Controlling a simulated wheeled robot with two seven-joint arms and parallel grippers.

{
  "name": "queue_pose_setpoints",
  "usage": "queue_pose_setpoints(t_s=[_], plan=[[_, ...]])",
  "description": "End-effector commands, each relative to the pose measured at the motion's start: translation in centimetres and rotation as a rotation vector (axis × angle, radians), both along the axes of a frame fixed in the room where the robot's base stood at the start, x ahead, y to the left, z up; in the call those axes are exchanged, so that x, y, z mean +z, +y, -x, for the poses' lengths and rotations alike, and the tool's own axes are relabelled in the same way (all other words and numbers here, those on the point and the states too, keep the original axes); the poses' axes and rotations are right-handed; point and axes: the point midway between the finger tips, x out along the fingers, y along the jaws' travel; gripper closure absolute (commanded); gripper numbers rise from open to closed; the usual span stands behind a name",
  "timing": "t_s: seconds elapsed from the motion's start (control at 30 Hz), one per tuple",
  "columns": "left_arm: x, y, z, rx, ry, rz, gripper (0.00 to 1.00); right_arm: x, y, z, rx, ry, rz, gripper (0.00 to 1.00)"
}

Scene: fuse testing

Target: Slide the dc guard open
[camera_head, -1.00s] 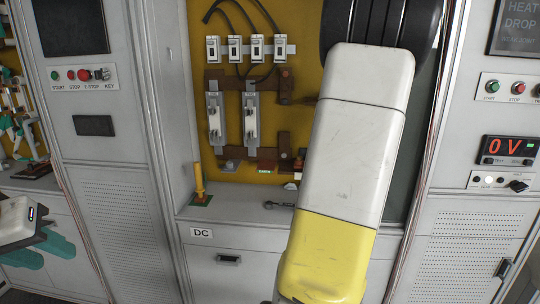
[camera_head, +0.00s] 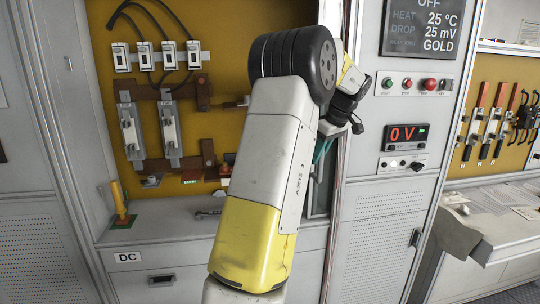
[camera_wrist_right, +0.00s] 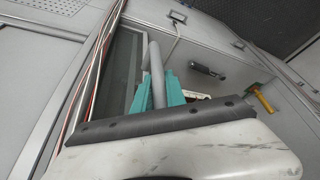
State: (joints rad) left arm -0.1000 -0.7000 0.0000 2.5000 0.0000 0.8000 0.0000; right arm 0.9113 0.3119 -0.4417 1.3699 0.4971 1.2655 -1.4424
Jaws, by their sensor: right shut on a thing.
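The dc guard is a dark glass panel (camera_head: 318,203) at the right side of the bay marked DC (camera_head: 127,257), largely hidden behind my right arm in the head view. The panel also shows in the wrist view (camera_wrist_right: 124,68), beside a grey upright handle bar (camera_wrist_right: 156,65). My right gripper's teal fingers (camera_head: 322,150) are at the guard by the cabinet's right post. In the wrist view the fingers (camera_wrist_right: 156,92) stand on either side of the bar and are shut on it. The left part of the bay is uncovered. My left gripper is out of view.
The bay holds switches (camera_head: 155,56), fuse holders (camera_head: 170,130) and a yellow-handled tool (camera_head: 118,197) on its ledge. A panel with a red 0 V display (camera_head: 407,137) and buttons stands to the right. A worktop (camera_head: 500,222) lies at far right.

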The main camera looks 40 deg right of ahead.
Motion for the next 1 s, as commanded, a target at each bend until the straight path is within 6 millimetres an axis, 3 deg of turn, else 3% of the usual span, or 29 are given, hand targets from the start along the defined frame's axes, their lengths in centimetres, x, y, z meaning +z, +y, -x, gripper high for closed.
queue_pose_setpoints(t_s=[0.27,0.3,0.4,0.73,1.0], plan=[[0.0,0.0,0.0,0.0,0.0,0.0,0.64,0.0,0.0,-0.1,0.0,-0.001,0.001,1.0],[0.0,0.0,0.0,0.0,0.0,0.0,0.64,0.0,0.0,-0.1,0.0,-0.001,0.001,0.78],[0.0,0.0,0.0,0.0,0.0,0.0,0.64,0.0,0.0,-0.1,0.0,-0.001,0.001,0.62],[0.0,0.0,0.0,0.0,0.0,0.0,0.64,0.3,0.0,0.1,-0.001,-0.001,0.002,0.62],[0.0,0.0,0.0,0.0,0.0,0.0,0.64,4.1,-0.1,1.6,-0.001,-0.002,0.005,0.62]])
